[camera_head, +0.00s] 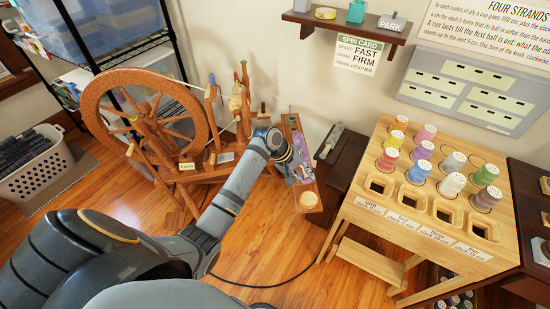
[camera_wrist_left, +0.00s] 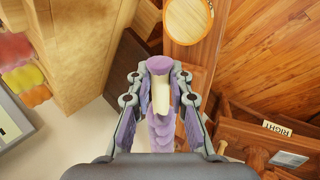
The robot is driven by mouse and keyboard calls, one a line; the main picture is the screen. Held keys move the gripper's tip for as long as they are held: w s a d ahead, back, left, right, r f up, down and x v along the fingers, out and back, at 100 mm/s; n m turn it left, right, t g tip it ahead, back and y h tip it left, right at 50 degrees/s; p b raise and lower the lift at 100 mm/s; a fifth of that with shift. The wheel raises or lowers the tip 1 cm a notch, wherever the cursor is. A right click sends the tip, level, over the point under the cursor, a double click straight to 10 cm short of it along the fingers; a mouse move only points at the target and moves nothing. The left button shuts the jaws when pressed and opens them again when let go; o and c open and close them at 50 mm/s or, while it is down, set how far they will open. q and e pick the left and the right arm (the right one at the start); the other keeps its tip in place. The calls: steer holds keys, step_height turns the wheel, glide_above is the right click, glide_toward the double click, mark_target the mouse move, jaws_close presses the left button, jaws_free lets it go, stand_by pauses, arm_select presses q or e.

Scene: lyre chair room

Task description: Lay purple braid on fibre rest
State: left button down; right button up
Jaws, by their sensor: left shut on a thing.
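The purple braid (camera_wrist_left: 160,133) is between the fingers of my left gripper (camera_wrist_left: 160,78) in the left wrist view, its rounded purple end at the fingertips. A cream piece (camera_wrist_left: 160,97) lies along it; I cannot tell what it is. In the head view my left gripper (camera_head: 298,168) is over the narrow wooden board (camera_head: 312,213) beside the spinning wheel, and the braid is mostly hidden there. I cannot pick out the fibre rest with certainty, nor tell whether the braid touches anything. My right gripper is not in view.
A round pale disc (camera_head: 309,199) sits at the board's near end. The spinning wheel (camera_head: 150,110) stands to the left. A dark cabinet (camera_head: 343,160) and a wooden stand (camera_head: 400,215) with several coloured spools are to the right. A basket (camera_head: 40,172) is far left.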

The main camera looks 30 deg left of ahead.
arm_select(q)
steer(key=shift+w+d+f, duration=0.1)
steer(key=shift+w+f, duration=0.15)
steer(key=shift+w, duration=0.1)
steer(key=shift+f, duration=0.1)
steer(key=shift+f, duration=0.75)
steer(key=shift+f, duration=0.45)
steer(key=c, duration=1.1)
jaws_free()
steer(key=shift+c, duration=0.2)
